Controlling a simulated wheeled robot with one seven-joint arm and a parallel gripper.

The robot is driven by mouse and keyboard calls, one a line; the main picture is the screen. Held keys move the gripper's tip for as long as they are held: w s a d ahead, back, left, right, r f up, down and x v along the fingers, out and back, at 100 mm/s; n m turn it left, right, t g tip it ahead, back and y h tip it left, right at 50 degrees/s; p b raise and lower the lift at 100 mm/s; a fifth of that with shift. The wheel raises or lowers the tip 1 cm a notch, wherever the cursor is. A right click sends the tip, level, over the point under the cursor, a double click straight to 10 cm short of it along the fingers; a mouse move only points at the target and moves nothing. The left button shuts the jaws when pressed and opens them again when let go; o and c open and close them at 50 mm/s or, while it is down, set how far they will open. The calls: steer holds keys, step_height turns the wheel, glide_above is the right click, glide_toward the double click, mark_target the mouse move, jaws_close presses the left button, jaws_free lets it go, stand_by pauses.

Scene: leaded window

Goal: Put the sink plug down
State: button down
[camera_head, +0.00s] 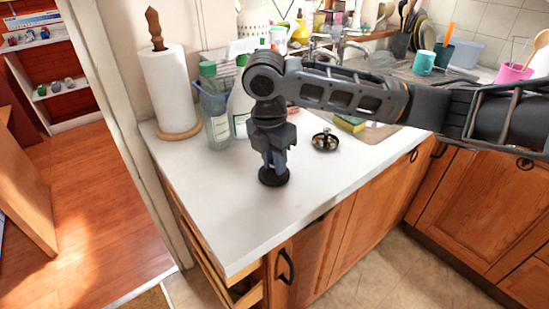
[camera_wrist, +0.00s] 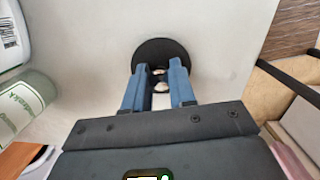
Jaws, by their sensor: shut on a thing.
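The sink plug (camera_head: 273,180) is a black round disc with a small pale knob in its middle. It is upright, disc down, at or just above the white worktop (camera_head: 225,205); I cannot tell whether it touches. My gripper (camera_head: 274,164) points straight down over it, with its fingers shut on the knob. In the wrist view the plug's disc (camera_wrist: 160,45) spreads beyond the blue fingertips of my gripper (camera_wrist: 160,76), and the pale knob shows between them. The fingers hide part of the plug.
A small dark round dish-like thing (camera_head: 325,142) stands to the right on the worktop. Green-capped bottles (camera_head: 215,110) and a paper towel roll (camera_head: 168,90) stand behind on the left. The sink (camera_head: 375,133) is to the right. The front left worktop is clear.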

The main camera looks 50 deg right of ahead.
mark_target(270, 175)
steer(key=shift+f, duration=0.1)
steer(key=c, duration=0.9)
jaws_free()
steer(key=r, duration=0.4)
steer(key=a+r, duration=0.1)
steer(key=r, duration=0.7)
steer(key=shift+a+r+b, duration=0.1)
steer(key=shift+a+b, duration=0.1)
steer(key=shift+b, duration=0.1)
